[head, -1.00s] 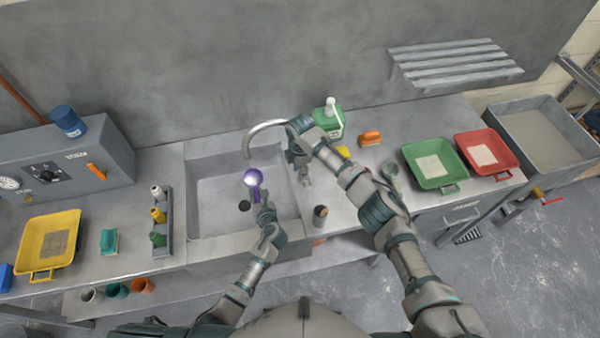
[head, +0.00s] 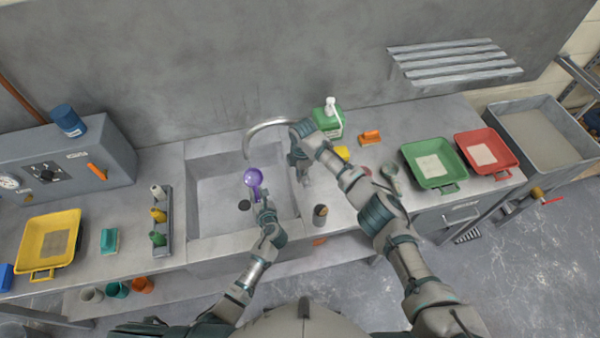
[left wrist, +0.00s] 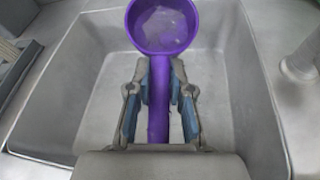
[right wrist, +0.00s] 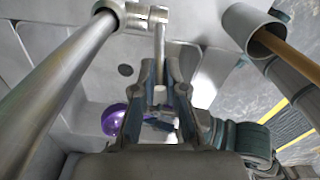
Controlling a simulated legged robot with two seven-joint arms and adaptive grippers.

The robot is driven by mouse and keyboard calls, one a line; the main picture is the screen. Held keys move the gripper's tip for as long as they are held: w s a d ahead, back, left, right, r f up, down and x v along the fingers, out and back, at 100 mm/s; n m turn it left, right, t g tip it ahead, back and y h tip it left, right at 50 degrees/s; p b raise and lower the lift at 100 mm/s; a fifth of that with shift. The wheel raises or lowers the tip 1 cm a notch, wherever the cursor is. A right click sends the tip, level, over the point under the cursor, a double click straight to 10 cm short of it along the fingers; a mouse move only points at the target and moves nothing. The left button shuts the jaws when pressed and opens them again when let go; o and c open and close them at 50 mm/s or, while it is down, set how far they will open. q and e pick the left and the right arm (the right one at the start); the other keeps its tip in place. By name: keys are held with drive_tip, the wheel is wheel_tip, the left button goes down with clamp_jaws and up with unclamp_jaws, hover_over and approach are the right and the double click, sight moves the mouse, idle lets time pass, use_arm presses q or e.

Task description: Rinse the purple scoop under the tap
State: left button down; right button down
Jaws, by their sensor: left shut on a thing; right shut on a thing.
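The purple scoop (head: 253,177) is over the sink basin, just below the mouth of the curved tap (head: 265,126). My left gripper (head: 262,205) is shut on its handle, which runs between the fingers in the left wrist view (left wrist: 159,100). There the scoop's bowl (left wrist: 163,27) faces the camera, with a greyish patch inside; I cannot tell whether it is residue or water. My right gripper (head: 297,163) is shut on the tap's lever (right wrist: 160,55), beside the basin's right edge. I see no clear water stream. The scoop's bowl (right wrist: 114,119) partly shows behind the right fingers.
The sink (head: 215,205) has a dark drain (head: 244,206). A bottle rack (head: 163,225) stands left of it, and a dark cup (head: 320,214) to the right. A green soap bottle (head: 328,120) stands behind my right arm. Green (head: 450,185) and red trays (head: 507,168) are further right.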

drive_tip(key=shift+w+d+r+y, duration=0.25)
drive_tip(key=shift+w+d+y, duration=0.05)
drive_tip(key=shift+d+y, duration=0.4)
drive_tip(key=c, duration=1.2)
unclamp_jaws()
drive_tip(key=shift+a+f, duration=0.1)
wheel_tip(320, 180, up, 12)
drive_tip(key=d, duration=0.1)
drive_tip(key=shift+w+d, duration=0.4)
drive_tip(key=shift+f, duration=0.15)
